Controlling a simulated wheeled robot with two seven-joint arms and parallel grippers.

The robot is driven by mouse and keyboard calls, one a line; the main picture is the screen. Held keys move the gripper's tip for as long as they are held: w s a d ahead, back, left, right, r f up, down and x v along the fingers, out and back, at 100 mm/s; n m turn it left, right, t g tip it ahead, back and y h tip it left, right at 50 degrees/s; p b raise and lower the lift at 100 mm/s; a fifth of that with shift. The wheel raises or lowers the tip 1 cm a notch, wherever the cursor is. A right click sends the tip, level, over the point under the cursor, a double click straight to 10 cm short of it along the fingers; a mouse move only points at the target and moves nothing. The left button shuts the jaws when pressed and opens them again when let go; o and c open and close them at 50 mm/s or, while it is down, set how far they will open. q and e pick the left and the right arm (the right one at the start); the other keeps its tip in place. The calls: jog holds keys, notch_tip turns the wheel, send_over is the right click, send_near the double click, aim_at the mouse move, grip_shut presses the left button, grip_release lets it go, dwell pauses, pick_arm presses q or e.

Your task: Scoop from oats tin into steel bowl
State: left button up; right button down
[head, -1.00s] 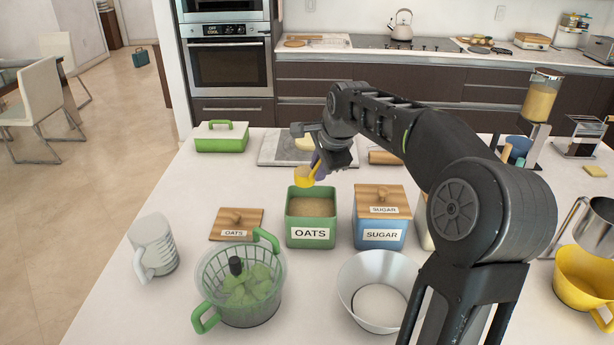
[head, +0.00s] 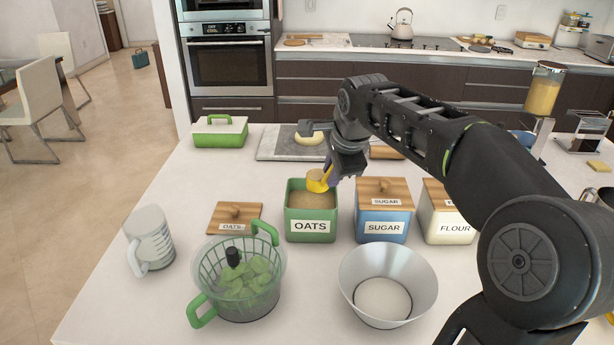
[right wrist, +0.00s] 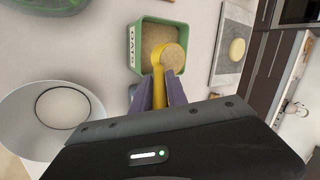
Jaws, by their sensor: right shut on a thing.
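The green oats tin (head: 311,226) stands open on the counter with oats (head: 305,199) inside; it also shows in the right wrist view (right wrist: 138,22). Its wooden lid (head: 235,215) lies to its left. My right gripper (head: 332,177) is shut on the handle of a yellow scoop (head: 318,182). The scoop's cup is over the tin's opening, and in the right wrist view it looks full of oats (right wrist: 168,55). The steel bowl (head: 388,279) stands empty in front of the sugar tin; it also shows in the right wrist view (right wrist: 25,110). My left gripper is out of view.
A blue sugar tin (head: 382,226) and a white flour tin (head: 446,230) stand right of the oats tin. A green-handled basket (head: 238,290) and a measuring jug (head: 150,240) stand left. A marble board (head: 290,146) lies behind.

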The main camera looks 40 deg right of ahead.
jog(key=s+a+r+m+g+h+b, duration=0.1)
jog(key=s+a+m+b, duration=0.2)
jog(key=s, duration=0.9)
jog(key=s+a+m+h+b, duration=0.15)
jog(key=s+a+b, duration=0.3)
jog(key=s, duration=0.65)
jog(key=s+d+f+m+t+y+b, duration=0.1)
jog(key=d+f+m+t+y, duration=0.1)
jog(key=f+t+y, duration=0.2)
jog(key=s+d+f+m+t+y+b, duration=0.1)
jog(key=d+f+m+t+y, duration=0.1)
jog(key=f+t+y, duration=0.1)
jog(key=s+d+f+m+t+y+b, duration=0.1)
jog(key=d+f+m+t+y, duration=0.1)
jog(key=y, duration=0.5)
jog(key=shift+s+d+f+m+t, duration=0.15)
jog(key=shift+f+m+t, duration=0.1)
jog(key=shift+f+t, duration=0.55)
jog(key=shift+s+d+f+m+t, duration=0.1)
jog(key=shift+s+f+m+t, duration=0.1)
jog(key=shift+f+t, duration=0.55)
jog(key=shift+d+r+m+t+b, duration=0.15)
jog(key=shift+m+t+b, duration=0.25)
jog(key=shift+t, duration=0.45)
jog(key=shift+r, duration=0.1)
